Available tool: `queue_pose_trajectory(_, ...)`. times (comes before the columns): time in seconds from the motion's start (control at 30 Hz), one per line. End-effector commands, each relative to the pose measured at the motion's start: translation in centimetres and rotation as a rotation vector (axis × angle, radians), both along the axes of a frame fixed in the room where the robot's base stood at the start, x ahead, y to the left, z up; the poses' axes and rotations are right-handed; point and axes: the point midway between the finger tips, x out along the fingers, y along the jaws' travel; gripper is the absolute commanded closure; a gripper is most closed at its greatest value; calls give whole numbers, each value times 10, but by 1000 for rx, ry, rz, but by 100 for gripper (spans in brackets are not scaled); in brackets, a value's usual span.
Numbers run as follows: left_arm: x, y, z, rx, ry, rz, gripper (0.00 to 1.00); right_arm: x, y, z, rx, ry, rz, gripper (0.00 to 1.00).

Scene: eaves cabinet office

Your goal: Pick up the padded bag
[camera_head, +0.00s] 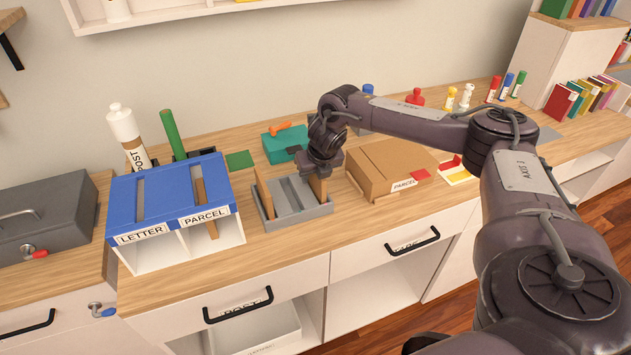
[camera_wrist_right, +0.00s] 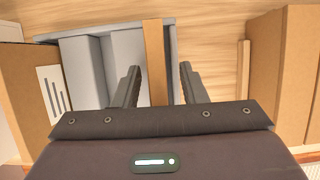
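A grey slotted rack (camera_head: 285,222) stands on the wooden counter and also shows in the right wrist view (camera_wrist_right: 85,75). Two thin brown upright items stand in it, one at its left end (camera_head: 264,195) and one at its right end (camera_head: 318,187). I cannot tell for certain which is the padded bag. My right gripper (camera_head: 321,172) is over the right-end item. In the wrist view its fingers (camera_wrist_right: 158,82) are open, with the item's brown top edge (camera_wrist_right: 153,60) between them, nearer the left finger. My left gripper is not in view.
A blue-topped sorter (camera_head: 160,186) marked LETTER and PARCEL stands left of the rack. A brown box (camera_head: 390,165) marked PARCEL stands close on the right. A teal box (camera_head: 283,146) is behind. A grey metal box (camera_head: 45,220) is far left.

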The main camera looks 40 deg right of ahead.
Motion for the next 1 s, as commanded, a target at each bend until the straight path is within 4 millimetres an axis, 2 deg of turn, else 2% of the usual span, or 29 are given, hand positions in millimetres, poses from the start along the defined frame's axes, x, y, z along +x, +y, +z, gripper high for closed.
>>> queue_pose_trajectory(0.17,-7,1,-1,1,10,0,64,0,0,-3,0,0,0,61)
queue_pose_trajectory(0.57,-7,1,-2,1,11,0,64,0,0,-4,0,0,0,61)
queue_pose_trajectory(0.87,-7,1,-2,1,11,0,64,0,0,-4,0,0,0,100)
queue_pose_trajectory(1.0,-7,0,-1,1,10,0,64,0,0,-4,0,-1,0,100)
